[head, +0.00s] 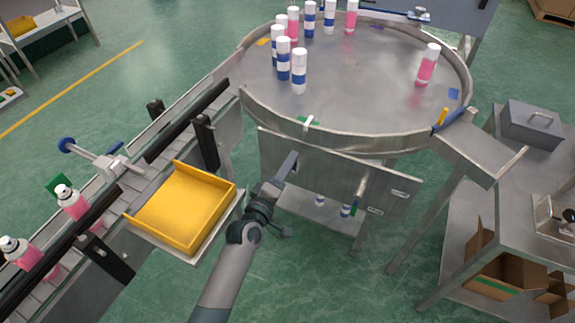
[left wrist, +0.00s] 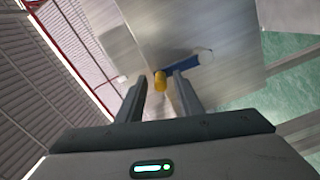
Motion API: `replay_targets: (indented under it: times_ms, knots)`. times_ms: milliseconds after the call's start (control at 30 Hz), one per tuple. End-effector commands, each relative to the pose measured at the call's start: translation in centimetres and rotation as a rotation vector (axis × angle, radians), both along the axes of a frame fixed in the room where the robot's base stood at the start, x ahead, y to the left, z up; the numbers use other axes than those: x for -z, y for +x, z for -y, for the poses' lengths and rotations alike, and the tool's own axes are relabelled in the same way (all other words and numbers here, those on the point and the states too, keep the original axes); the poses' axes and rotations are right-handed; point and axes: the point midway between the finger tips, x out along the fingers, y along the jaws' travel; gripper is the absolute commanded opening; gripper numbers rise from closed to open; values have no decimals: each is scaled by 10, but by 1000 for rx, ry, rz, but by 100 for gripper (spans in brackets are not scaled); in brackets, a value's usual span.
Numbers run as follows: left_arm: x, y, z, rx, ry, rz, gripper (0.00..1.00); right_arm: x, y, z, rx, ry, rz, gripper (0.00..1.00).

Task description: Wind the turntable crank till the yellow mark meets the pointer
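The round steel turntable (head: 350,95) carries several capped cans. Its yellow mark (head: 262,42) lies at the far left edge. My left gripper (head: 287,166) is in front of the steel panel under the turntable. In the left wrist view, the crank's yellow knob (left wrist: 160,82) and blue arm (left wrist: 188,67) show against bare metal. The open left fingers (left wrist: 157,88) are on either side of the knob, with gaps visible; contact cannot be told. The crank is not clear in the head view. My right gripper is out of view.
A yellow tray (head: 185,207) sits beside the conveyor (head: 185,140) at left, which carries pink cans. A side table (head: 490,190) with a grey box is at right.

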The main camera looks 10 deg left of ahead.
Motion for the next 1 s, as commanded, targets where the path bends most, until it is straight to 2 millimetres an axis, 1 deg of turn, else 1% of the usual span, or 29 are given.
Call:
replay_targets:
  times_ms: [267,367,467,667,1000]
  knots:
    - [2,-5,-2,-1,1,-2,33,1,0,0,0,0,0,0]
    - [2,-12,-4,-1,1,-2,33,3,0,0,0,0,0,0]
    - [3,-23,-8,0,1,-3,33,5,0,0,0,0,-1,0]
    - [3,-55,-18,-2,0,-2,33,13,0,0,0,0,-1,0]
    - [4,-119,-38,0,1,-3,33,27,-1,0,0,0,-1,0]
